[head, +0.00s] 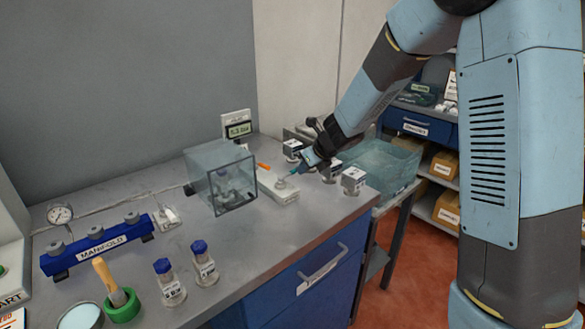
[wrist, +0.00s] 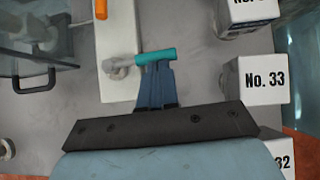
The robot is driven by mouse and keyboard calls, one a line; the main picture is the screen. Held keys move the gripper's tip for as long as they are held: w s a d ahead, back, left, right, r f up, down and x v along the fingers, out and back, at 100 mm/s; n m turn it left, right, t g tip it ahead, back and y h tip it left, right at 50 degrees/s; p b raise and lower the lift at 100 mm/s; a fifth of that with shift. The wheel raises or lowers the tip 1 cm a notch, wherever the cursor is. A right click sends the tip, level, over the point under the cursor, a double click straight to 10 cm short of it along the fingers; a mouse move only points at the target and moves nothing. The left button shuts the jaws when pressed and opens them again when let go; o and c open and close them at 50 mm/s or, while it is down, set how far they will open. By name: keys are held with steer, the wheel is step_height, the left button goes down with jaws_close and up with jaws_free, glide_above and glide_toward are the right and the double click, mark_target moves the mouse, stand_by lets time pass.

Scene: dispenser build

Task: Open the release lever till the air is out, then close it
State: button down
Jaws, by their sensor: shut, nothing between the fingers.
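A white block (head: 280,190) lies on the bench right of the clear box. On it is a grey pivot (wrist: 120,66) with a teal lever handle (wrist: 155,56) reaching right, across the front of my fingers in the wrist view. An orange bar (head: 263,166) stands at the block's far end; its tip also shows in the wrist view (wrist: 101,9). I cannot tell whether it is a second lever. My gripper (wrist: 156,72) is shut and empty, its tips at or very close to the teal handle. My gripper (head: 301,166) hides part of the handle in the head view.
The clear box (head: 232,195) holds a small bottle. A green-lit display (head: 238,130) stands behind it. Several labelled white cubes, one marked No. 33 (wrist: 263,80), stand right of the block. A blue manifold (head: 97,245) and two bottles (head: 170,283) are at left.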

steer(key=shift+s, duration=0.1)
steer(key=shift+s+d, duration=0.2)
steer(key=s+d+f+v, duration=0.1)
steer(key=v, duration=1.1)
steer(key=shift+s, duration=0.3)
steer(key=shift+d, duration=0.15)
